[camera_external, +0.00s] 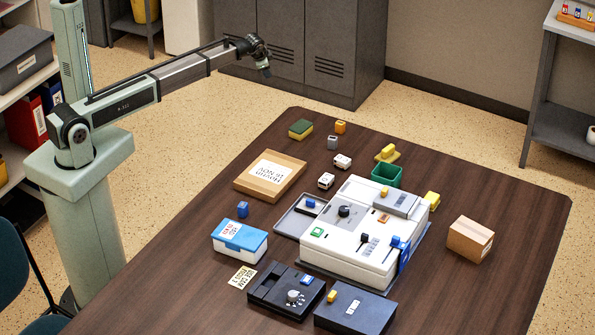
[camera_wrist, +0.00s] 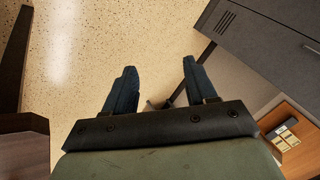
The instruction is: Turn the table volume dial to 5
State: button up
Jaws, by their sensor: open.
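A silver round dial (camera_external: 293,296) with pale marks around it sits on a black box (camera_external: 265,288) near the front of the table. Its numbers and setting are too small to read. A dark round knob (camera_external: 344,211) sits on the white console (camera_external: 345,245) behind it; I cannot tell which of the two is the volume dial. My gripper (camera_external: 267,73) is raised beyond the table's far left edge, well away from both. In the wrist view my gripper (camera_wrist: 159,68) is open and empty over the floor, with no dial in sight.
A blue-lidded box (camera_external: 240,238) stands left of the black box, and a dark blue box (camera_external: 353,310) stands right of it. A cardboard tray (camera_external: 244,186), green bin (camera_external: 387,175) and brown carton (camera_external: 470,239) are also on the table (camera_external: 490,190). Grey lockers (camera_external: 300,45) stand behind.

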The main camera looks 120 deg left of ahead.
jog(key=w+d+r+n+t+y, duration=0.1)
jog(key=w+r+t, duration=0.1)
jog(key=w+r, duration=0.55)
jog(key=w+d+r+n+t+y, duration=0.15)
jog(key=w+r, duration=0.25)
jog(key=w, duration=0.7)
jog(key=w+d+r+n+t+y, duration=0.1)
jog(key=w+r+t, duration=0.2)
jog(key=w+r, duration=0.45)
jog(key=w+d+r+t+h, duration=0.1)
jog(key=w+d+h, duration=0.1)
jog(key=w+d, duration=0.95)
jog(key=w+d+r+t+h, duration=0.15)
jog(key=w+d, duration=0.55)
jog(key=w, duration=0.9)
jog(key=w+d+f+h, duration=0.1)
jog(key=w+d+f, duration=0.1)
jog(key=w+d, duration=0.45)
jog(key=w+d+f+h, duration=0.2)
jog(key=w+d, duration=0.2)
jog(key=d, duration=0.6)
jog(key=g+h, duration=0.4)
jog(key=g, duration=0.4)
send_over(293, 299)
notch_tip(293, 299, down, 4)
jog(key=shift+m, duration=0.45)
notch_tip(293, 299, down, 14)
jog(key=shift+r, duration=0.1)
